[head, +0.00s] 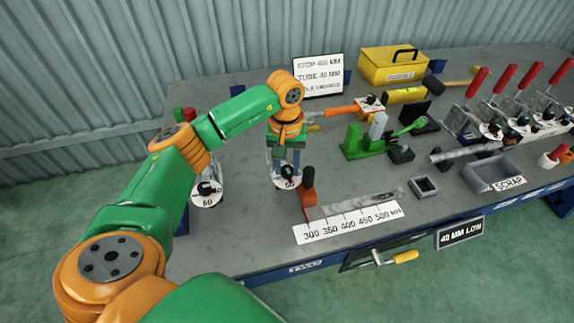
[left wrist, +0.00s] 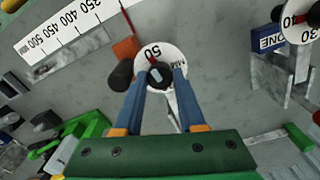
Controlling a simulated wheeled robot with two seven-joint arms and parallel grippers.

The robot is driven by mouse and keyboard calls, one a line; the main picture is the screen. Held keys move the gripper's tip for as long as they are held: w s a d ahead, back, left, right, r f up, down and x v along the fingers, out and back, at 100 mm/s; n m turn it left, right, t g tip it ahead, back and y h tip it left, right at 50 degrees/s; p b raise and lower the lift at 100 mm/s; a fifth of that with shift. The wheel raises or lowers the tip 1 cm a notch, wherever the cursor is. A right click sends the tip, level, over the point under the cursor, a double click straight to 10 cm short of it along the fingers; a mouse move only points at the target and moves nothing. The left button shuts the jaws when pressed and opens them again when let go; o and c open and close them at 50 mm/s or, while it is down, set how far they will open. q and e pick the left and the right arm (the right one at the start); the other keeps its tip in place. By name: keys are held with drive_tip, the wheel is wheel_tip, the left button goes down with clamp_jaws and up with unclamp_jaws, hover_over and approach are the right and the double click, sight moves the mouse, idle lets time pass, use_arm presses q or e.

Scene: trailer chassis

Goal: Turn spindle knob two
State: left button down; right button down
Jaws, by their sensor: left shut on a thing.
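My left gripper (head: 287,168) points down over a round white dial (head: 283,183) marked 50, at the left part of the bench. In the left wrist view its two blue fingers (left wrist: 160,80) are shut on the black knob (left wrist: 160,72) at the middle of this dial, which also shows there (left wrist: 148,56). A second white dial (head: 207,201) with a black knob (head: 205,188) stands to the left, and its edge shows in the left wrist view (left wrist: 300,18). I cannot read which knob is number two. My right gripper is not in view.
An orange block and dark cylinder (head: 308,188) stand close right of the gripped dial, by a scale strip (head: 350,222). A green fixture (head: 362,143), a sign (head: 319,75), a yellow toolbox (head: 391,66) and several red-handled clamps (head: 477,82) lie beyond. The front left bench is clear.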

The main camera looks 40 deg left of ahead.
use_arm(q)
drive_tip(key=n, duration=0.3)
drive_tip(key=shift+f+n+b, duration=0.1)
drive_tip(key=shift+n+b, duration=0.2)
drive_tip(key=shift+b, duration=0.1)
drive_tip(key=n, duration=0.4)
drive_tip(key=shift+b, duration=0.4)
drive_tip(key=n, duration=0.5)
drive_tip(key=shift+t+b, duration=0.3)
drive_tip(key=n, duration=0.4)
drive_tip(key=shift+n, duration=0.3)
drive_tip(key=n+b, duration=0.1)
drive_tip(key=n, duration=0.2)
drive_tip(key=shift+d+n+y, duration=0.1)
drive_tip(key=shift+n+y, duration=0.2)
drive_tip(key=n, duration=0.4)
drive_tip(key=shift+n, duration=0.3)
drive_tip(key=n, duration=0.4)
drive_tip(key=shift+r, duration=0.2)
drive_tip(key=shift+n+y+b, duration=0.3)
drive_tip(key=shift+n, duration=2)
